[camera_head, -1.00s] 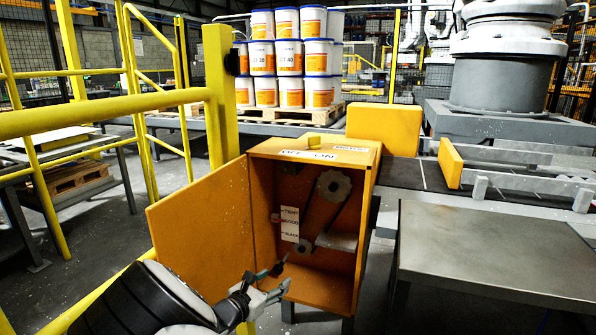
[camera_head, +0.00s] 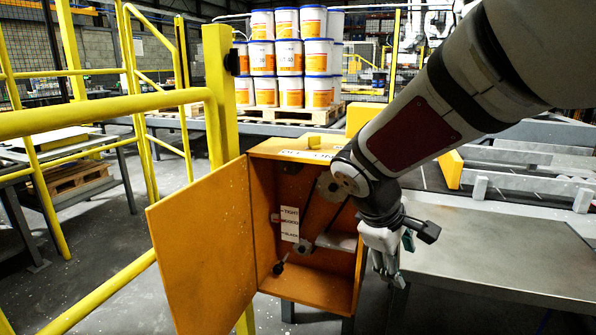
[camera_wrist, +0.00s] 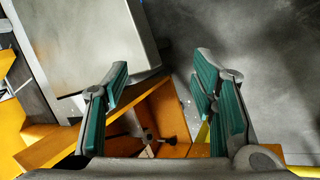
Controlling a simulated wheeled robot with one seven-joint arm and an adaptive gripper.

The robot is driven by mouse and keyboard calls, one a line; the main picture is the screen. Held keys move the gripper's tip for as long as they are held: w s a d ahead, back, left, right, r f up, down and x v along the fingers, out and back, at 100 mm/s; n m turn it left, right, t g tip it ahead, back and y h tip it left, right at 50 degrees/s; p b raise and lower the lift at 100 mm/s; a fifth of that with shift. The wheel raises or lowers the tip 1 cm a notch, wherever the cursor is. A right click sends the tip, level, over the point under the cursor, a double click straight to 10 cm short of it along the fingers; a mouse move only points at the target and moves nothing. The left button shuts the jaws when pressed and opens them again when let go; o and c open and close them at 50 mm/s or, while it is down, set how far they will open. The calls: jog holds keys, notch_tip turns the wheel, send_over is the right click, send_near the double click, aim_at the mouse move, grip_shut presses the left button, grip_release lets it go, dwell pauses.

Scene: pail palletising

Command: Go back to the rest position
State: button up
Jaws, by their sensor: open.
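My gripper (camera_head: 388,262) hangs in front of the right side of the orange cabinet, by the near left corner of the metal table. It also shows in the wrist view (camera_wrist: 163,95), with its two green-padded fingers wide apart and nothing between them. The orange cabinet (camera_head: 325,288) stands with its door (camera_head: 203,250) swung open to the left. Inside are pulley wheels, a belt and a white label (camera_head: 290,224) reading TIGHT, GOOD and SLACK. A black knob (camera_head: 279,267) sits low inside. My arm hides the cabinet's upper right part.
A bare metal table (camera_head: 490,255) stands right of the cabinet. Yellow railings (camera_head: 105,112) and a yellow post (camera_head: 219,95) are at the left. Stacked white-and-orange pails (camera_head: 290,58) stand on a pallet (camera_head: 290,114) behind. Grey floor lies open at the left.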

jog(key=s+r+m+t+y, duration=0.1)
jog(key=s+r+m+y, duration=0.3)
jog(key=s, duration=0.6)
jog(key=s+r+m+t+y, duration=0.1)
jog(key=s+r+m+t, duration=0.3)
jog(key=s, duration=0.6)
jog(key=s+f+m+g+b, duration=0.2)
jog(key=s+f+g+b, duration=0.75)
jog(key=f, duration=0.65)
notch_tip(320, 180, up, 38)
jog(key=s+t+p, duration=0.2)
jog(key=t+p, duration=0.3)
jog(key=p, duration=2.9)
jog(key=shift+s+d+f+n+t, duration=0.15)
jog(key=shift+s+d+n+t, duration=0.15)
jog(key=shift+d+n+t, duration=0.1)
jog(key=shift+a, duration=0.1)
jog(key=shift+c, duration=0.4)
